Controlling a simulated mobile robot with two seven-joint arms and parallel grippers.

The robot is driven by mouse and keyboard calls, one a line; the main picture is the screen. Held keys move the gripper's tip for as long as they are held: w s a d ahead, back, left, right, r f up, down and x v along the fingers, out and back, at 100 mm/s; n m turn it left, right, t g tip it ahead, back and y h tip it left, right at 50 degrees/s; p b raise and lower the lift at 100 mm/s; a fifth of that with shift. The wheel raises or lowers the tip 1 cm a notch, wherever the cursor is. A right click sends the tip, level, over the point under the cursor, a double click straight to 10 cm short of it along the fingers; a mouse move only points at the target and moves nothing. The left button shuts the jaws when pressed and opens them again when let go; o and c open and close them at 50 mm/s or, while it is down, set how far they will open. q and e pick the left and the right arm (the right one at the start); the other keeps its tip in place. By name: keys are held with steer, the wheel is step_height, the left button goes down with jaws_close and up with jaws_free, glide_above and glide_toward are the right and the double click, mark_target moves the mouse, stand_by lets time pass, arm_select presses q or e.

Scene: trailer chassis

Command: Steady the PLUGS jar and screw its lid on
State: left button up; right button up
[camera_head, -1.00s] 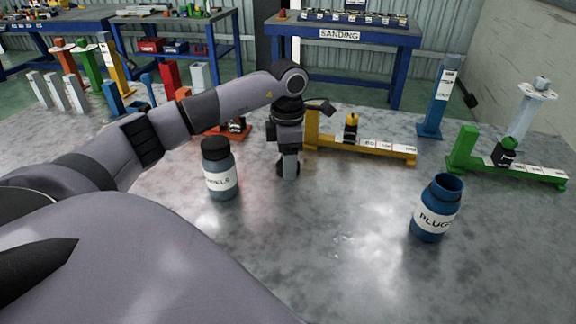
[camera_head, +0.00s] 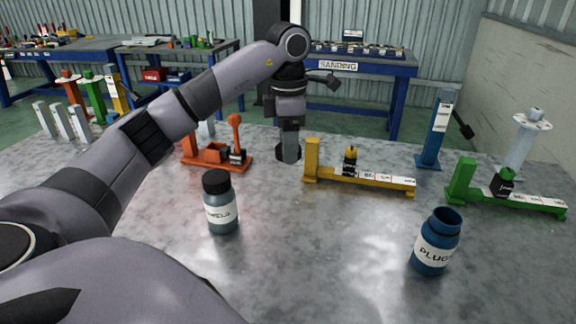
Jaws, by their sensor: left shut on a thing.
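The blue PLUGS jar (camera_head: 436,243) stands upright and open on the grey table at the right, its white label facing me and no lid on its mouth. My left gripper (camera_head: 289,151) points down near the middle of the camera_head view, well to the left of and beyond the jar. It is shut on a dark round lid (camera_head: 282,155), partly hidden by the fingers and held above the table. My right gripper is not in view.
A dark jar with a black lid (camera_head: 221,203) stands left of centre. An orange fixture (camera_head: 214,158), a yellow fixture (camera_head: 360,178) and a green fixture (camera_head: 509,199) line the back of the table. The table between the two jars is clear.

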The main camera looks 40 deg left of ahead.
arm_select(q)
step_height(320, 180, up, 7)
steer(key=shift+r+p, duration=0.1)
steer(key=shift+p, duration=1.1)
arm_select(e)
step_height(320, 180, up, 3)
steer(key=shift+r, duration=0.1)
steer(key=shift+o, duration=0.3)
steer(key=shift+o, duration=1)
